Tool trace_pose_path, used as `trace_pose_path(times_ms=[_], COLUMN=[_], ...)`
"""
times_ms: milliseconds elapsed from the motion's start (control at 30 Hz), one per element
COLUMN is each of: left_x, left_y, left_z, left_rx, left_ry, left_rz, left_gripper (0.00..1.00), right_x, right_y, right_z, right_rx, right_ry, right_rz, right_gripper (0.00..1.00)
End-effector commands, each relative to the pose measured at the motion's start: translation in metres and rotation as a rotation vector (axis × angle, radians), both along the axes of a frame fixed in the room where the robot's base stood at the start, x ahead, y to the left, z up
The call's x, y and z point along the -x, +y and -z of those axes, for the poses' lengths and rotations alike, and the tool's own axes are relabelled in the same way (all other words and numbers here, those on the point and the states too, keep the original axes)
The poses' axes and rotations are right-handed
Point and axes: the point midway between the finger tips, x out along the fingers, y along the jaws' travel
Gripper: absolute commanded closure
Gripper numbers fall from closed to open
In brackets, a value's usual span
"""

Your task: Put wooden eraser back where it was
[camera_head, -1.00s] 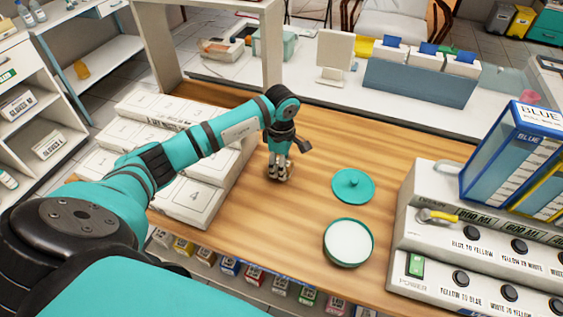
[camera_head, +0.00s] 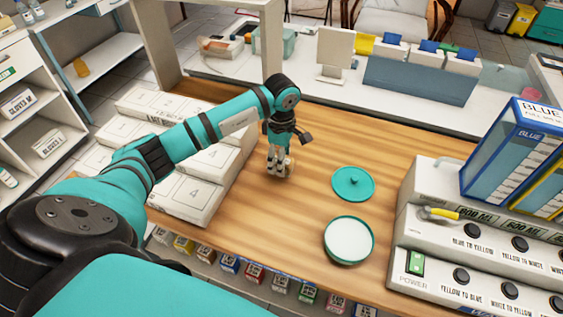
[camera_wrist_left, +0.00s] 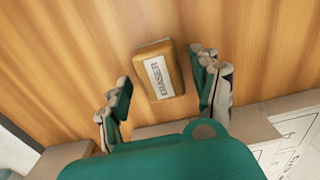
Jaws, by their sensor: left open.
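The wooden eraser (camera_wrist_left: 158,70) is a brown block with a white label reading ERASER. In the left wrist view it lies on the wooden table, between and a little beyond the fingertips of my left gripper (camera_wrist_left: 163,88). The fingers are spread apart, with gaps to the block on both sides. In the head view my left gripper (camera_head: 278,170) points down at the table, beside the white boxes, and mostly hides the eraser. My right gripper is not in view.
Numbered white boxes (camera_head: 190,197) stand left of the gripper. A teal lid (camera_head: 353,183) and a round teal-rimmed dish (camera_head: 348,240) lie to the right. A control panel (camera_head: 470,245) with knobs stands at far right. Bare table (camera_head: 290,220) lies between.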

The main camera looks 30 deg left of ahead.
Motion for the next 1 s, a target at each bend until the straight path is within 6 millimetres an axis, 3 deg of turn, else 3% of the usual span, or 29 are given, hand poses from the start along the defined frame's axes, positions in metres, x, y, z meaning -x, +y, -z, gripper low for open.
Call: trace_pose_path(times_ms=[300, 500, 1000], left_x=[-0.001, 0.0, 0.0], left_y=[0.001, 0.0, 0.0], left_z=[-0.068, -0.095, -0.101], left_rx=[-0.002, -0.001, -0.001], left_ry=[-0.005, -0.002, 0.001], left_rz=[0.001, -0.001, 0.0], left_gripper=[0.36, 0.36, 0.36], right_x=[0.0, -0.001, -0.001], right_y=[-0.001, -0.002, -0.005], right_z=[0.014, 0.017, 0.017], right_rx=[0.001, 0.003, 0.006], right_ry=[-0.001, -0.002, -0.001], right_rz=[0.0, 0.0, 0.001], right_gripper=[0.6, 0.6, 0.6])
